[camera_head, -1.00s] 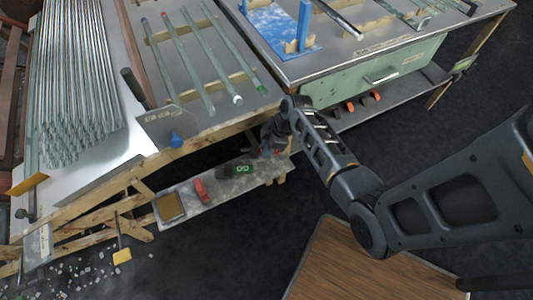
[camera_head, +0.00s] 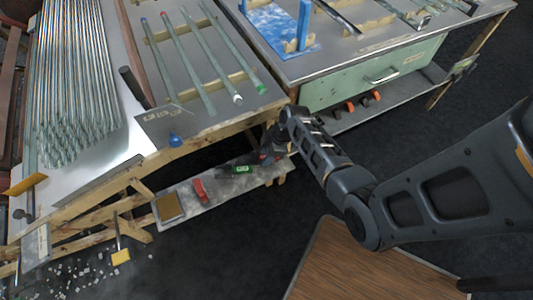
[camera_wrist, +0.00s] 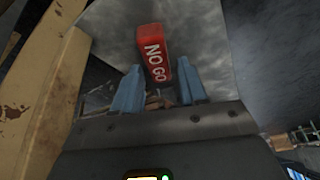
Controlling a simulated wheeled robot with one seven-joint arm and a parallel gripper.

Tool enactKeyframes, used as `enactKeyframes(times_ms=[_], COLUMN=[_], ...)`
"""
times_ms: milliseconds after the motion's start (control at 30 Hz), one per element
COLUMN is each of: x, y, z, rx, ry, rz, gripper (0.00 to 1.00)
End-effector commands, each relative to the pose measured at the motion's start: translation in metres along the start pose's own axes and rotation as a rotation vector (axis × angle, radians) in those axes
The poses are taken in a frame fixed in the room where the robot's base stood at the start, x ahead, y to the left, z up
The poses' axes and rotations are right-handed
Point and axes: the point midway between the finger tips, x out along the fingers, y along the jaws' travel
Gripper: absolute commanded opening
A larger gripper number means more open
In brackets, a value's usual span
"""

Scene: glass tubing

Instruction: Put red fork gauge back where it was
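The red fork gauge shows in the wrist view as a red bar (camera_wrist: 153,52) marked "NO GO". Its near end is between the two blue fingertips of my gripper (camera_wrist: 158,84), and the bar reaches out past them, slightly tilted. Narrow dark gaps seem to show beside it, so I cannot tell if the fingers press on it. In the head view my gripper (camera_head: 268,154) is at the right end of the low shelf (camera_head: 228,187), with a bit of red at its tip. The gauge's fork end is not clear.
On the low shelf are a green-marked gauge (camera_head: 240,170), a red object (camera_head: 199,190) and a brown square block (camera_head: 170,207). The bench (camera_head: 180,65) with glass tubes is above. A wooden leg (camera_wrist: 50,75) is close on the left in the wrist view.

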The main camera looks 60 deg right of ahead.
Motion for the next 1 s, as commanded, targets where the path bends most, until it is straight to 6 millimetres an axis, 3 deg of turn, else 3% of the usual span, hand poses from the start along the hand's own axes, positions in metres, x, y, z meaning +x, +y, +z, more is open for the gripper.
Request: enactKeyframes(times_ms=[467, 1000], x=[-0.009, -0.106], y=[0.0, 0.001], z=[-0.001, -0.001], rx=[0.0, 0.0], ry=[0.0, 0.001], rz=[0.001, 0.002], gripper=[0.5, 0.5])
